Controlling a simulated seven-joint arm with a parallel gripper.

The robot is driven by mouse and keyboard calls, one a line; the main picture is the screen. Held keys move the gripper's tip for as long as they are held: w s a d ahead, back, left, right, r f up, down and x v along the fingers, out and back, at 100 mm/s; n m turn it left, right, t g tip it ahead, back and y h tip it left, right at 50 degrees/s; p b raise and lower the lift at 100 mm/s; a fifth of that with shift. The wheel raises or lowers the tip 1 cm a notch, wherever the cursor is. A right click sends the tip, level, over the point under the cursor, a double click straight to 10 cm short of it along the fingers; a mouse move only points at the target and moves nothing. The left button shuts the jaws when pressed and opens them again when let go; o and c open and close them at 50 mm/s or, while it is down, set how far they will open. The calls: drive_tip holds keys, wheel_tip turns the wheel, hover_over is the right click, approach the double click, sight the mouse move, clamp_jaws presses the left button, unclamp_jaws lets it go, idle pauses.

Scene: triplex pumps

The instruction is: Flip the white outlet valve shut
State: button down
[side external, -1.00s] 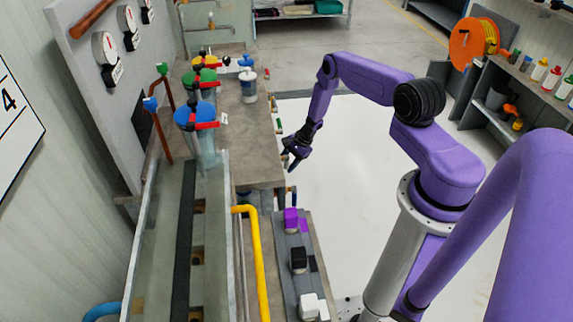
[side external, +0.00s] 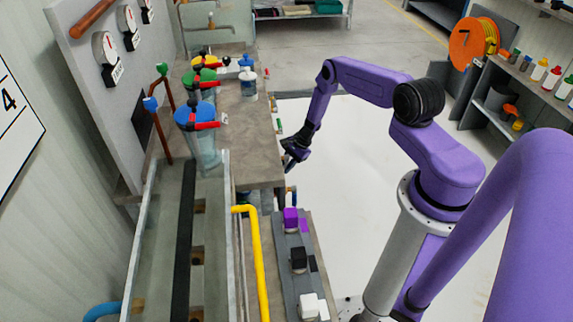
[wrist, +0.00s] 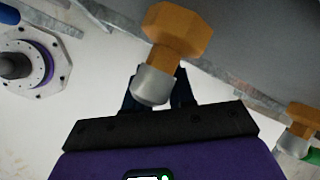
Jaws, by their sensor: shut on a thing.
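My gripper (side external: 288,161) is at the right edge of the bench in the side view, pointing down and left, with its fingers close together. In the wrist view, the white outlet valve's brass hex fitting (wrist: 180,32) and pale rounded end (wrist: 152,86) stand in front of my dark fingers. The fingers show on both sides behind that end and are shut on the valve. The fitting hides the fingertips and the valve's handle, so I cannot see the handle's angle.
A second brass fitting (wrist: 302,117) with a green handle (wrist: 314,155) lies to the right in the wrist view. The bench (side external: 250,140) is left of my gripper. Below stands a grey strip (side external: 290,260) with purple, black and white blocks.

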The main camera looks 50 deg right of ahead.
drive_tip(key=shift+s+a+f+m+g+y, duration=0.1)
drive_tip(key=shift+s+a+m+g+y, duration=0.15)
drive_tip(key=shift+g+y, duration=0.35)
drive_tip(key=shift+s+a+m+g+y, duration=0.15)
drive_tip(key=shift+s+a+g+y, duration=0.15)
drive_tip(key=shift+g+y, duration=0.3)
drive_tip(key=shift+a, duration=0.1)
drive_tip(key=c, duration=1)
unclamp_jaws()
drive_tip(key=shift+c, duration=0.2)
drive_tip(key=v, duration=1.7)
drive_tip(key=shift+d, duration=0.3)
